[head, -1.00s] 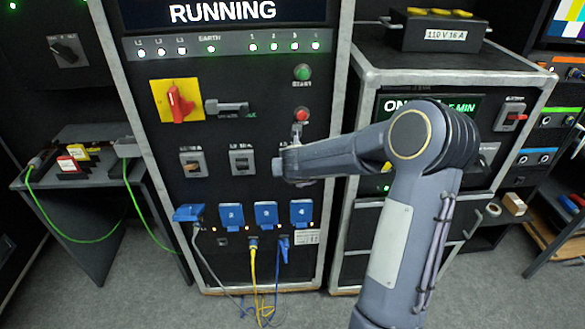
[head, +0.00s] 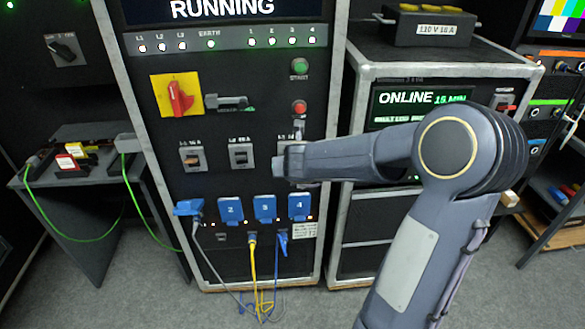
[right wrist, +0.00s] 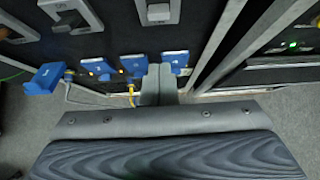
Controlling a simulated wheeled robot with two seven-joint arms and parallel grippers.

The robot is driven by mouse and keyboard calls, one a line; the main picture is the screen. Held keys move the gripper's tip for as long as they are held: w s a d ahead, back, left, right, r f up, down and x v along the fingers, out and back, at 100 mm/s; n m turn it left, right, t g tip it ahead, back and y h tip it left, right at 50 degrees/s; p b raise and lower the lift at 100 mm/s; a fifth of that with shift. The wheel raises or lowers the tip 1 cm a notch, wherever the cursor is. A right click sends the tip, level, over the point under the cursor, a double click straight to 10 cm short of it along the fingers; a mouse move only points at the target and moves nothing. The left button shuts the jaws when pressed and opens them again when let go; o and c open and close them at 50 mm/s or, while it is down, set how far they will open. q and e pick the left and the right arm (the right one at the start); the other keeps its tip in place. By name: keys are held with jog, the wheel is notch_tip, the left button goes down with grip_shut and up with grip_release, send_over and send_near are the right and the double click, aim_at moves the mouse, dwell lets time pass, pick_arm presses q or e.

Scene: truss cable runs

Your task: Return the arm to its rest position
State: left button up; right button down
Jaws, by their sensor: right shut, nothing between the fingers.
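My right arm (head: 440,160) reaches in from the lower right in the head view, its wrist end (head: 290,160) in front of the right side of the distribution panel (head: 255,180). In the right wrist view my right gripper (right wrist: 158,84) is shut with nothing held, its fingers overlapping the row of blue sockets (right wrist: 103,66) in the picture. I cannot tell its exact distance from the panel. The fingers are not clear in the head view. My left gripper is not in view.
The panel carries a red rotary handle (head: 178,97), a green button (head: 299,67) and a red button (head: 299,107). Cables hang from the blue sockets (head: 231,208). A rack (head: 450,72) with an ONLINE screen stands right. A small table (head: 75,170) stands left.

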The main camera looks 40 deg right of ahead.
jog(key=shift+s+r, duration=0.2)
dwell(0.5)
jog(key=s+a+r+n+t+y, duration=0.2)
jog(key=a+r+n+t+y, duration=0.3)
jog(key=a+r+n, duration=0.65)
jog(key=s+a+f+n+g+y, duration=0.1)
jog(key=s+a+n+y, duration=0.2)
jog(key=n, duration=0.4)
jog(key=s+a+f+n+g+y, duration=0.1)
jog(key=s+a+n, duration=0.3)
jog(key=s+n, duration=0.3)
jog(key=s+a+f+n+g, duration=0.1)
jog(key=s+f+n+g, duration=0.4)
jog(key=s+n, duration=0.9)
notch_tip(320, 180, down, 3)
jog(key=shift+s+f+n+g, duration=0.1)
jog(key=shift+s+n+g, duration=0.2)
jog(key=shift+n, duration=0.25)
